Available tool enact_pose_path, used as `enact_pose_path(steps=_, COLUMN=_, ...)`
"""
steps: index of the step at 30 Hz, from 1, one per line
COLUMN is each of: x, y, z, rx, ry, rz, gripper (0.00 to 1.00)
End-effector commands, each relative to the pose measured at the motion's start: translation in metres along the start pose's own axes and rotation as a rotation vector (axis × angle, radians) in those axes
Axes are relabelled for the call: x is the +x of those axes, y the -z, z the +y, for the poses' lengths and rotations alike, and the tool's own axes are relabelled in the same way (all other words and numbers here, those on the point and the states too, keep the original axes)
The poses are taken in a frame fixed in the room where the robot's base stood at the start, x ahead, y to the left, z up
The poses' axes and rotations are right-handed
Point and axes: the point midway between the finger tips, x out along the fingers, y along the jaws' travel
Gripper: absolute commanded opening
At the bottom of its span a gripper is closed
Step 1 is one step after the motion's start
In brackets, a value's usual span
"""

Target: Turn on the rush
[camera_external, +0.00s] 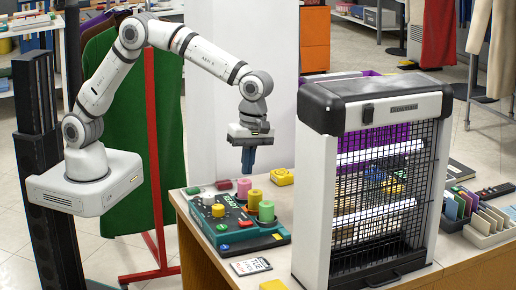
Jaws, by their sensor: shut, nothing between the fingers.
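A teal box (262,243) with small coloured buttons on a grey-teal top stands at the left front of the wooden table. My gripper (248,168) points straight down, shut and empty, above the back of the box near the pink cylinder. It appears apart from everything.
A tall white and black caged unit (375,175) with a switch stands right of the box. A yellow object (282,177) lies behind, a printed card (251,266) and yellow block (272,285) in front. A tray of coloured cards (488,232) is at right. A green garment (120,140) hangs at left.

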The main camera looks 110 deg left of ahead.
Motion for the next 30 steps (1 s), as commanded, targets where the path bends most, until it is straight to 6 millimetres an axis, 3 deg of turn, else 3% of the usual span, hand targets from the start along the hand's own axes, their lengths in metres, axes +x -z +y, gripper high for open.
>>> enact_pose_path(steps=8, x=0.013, y=0.000, z=0.000, rx=0.000, ry=0.002, rz=0.002, gripper=0.00)
enact_pose_path(steps=21, x=0.102, y=0.001, z=0.000, rx=-0.001, ry=0.003, rz=0.004, gripper=0.00)
enact_pose_path(steps=30, x=0.136, y=0.000, z=0.000, rx=-0.001, ry=0.001, rz=0.001, gripper=0.00)
